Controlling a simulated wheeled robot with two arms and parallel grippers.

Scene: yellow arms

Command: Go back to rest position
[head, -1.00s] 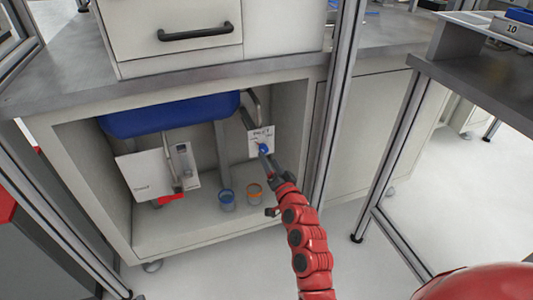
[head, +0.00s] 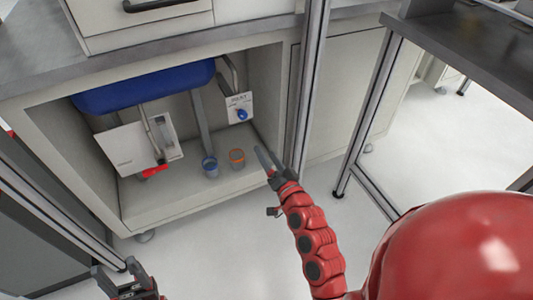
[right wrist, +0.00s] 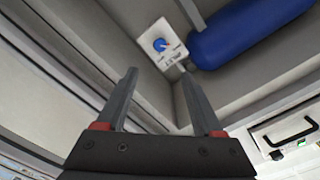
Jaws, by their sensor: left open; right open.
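My right gripper (head: 268,160) is open and empty in front of the cabinet opening, apart from the blue knob (head: 242,114) on the white inlet panel (head: 236,101). In the right wrist view the open fingers (right wrist: 166,100) point towards the cabinet, with the white panel (right wrist: 171,55) and its blue knob (right wrist: 160,44) beyond them. My left gripper (head: 114,270) is at the bottom left of the head view, open and empty, well in front of the cabinet.
The open cabinet (head: 200,190) holds a blue tank (head: 150,88), a white panel with a red handle (head: 152,171), a blue cup (head: 210,166) and an orange-rimmed cup (head: 237,158). Metal frame posts (head: 305,100) stand close by on the right. A dark table (head: 480,60) is further right.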

